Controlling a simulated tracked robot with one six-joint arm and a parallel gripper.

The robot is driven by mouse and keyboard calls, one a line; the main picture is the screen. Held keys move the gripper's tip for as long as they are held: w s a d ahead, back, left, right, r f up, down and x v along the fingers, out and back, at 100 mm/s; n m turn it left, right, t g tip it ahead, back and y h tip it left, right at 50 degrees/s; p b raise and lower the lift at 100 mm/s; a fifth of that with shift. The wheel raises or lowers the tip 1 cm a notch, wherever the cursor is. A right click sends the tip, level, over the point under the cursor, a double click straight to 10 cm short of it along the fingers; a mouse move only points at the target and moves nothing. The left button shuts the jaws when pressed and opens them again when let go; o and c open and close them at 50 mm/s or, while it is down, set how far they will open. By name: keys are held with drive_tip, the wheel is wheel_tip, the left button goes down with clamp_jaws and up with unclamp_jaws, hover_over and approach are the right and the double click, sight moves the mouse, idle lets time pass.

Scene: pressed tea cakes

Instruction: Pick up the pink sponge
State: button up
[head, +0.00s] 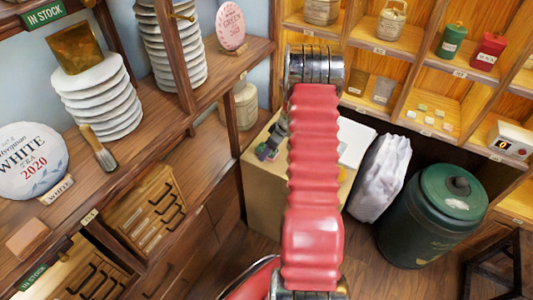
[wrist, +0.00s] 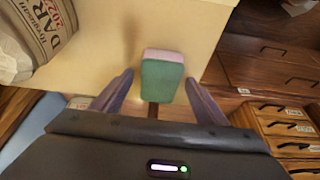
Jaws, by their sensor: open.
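The sponge (wrist: 162,76) shows in the wrist view as a small block with a pink part at the far end and a green face towards me. It is on or just over a pale cream surface (wrist: 105,45), near that surface's edge. My gripper (wrist: 159,77) is open, with one purple finger on each side of the sponge and gaps showing; contact cannot be told. In the head view my gripper (head: 270,147) is small and partly hidden behind my red arm, over the cream counter. I cannot make out the sponge clearly there.
A printed tea wrapper (wrist: 35,38) lies left of the sponge in the wrist view. Wooden drawers (wrist: 285,125) stand lower right. In the head view, a white sack (head: 380,180) and a green canister (head: 430,225) stand right of the counter (head: 262,195). Shelves (head: 130,150) of tea cakes flank the left.

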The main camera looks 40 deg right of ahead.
drive_tip(key=shift+w+f, duration=0.15)
drive_tip(key=shift+f, duration=0.2)
drive_tip(key=shift+c, duration=0.2)
drive_tip(key=c, duration=1.1)
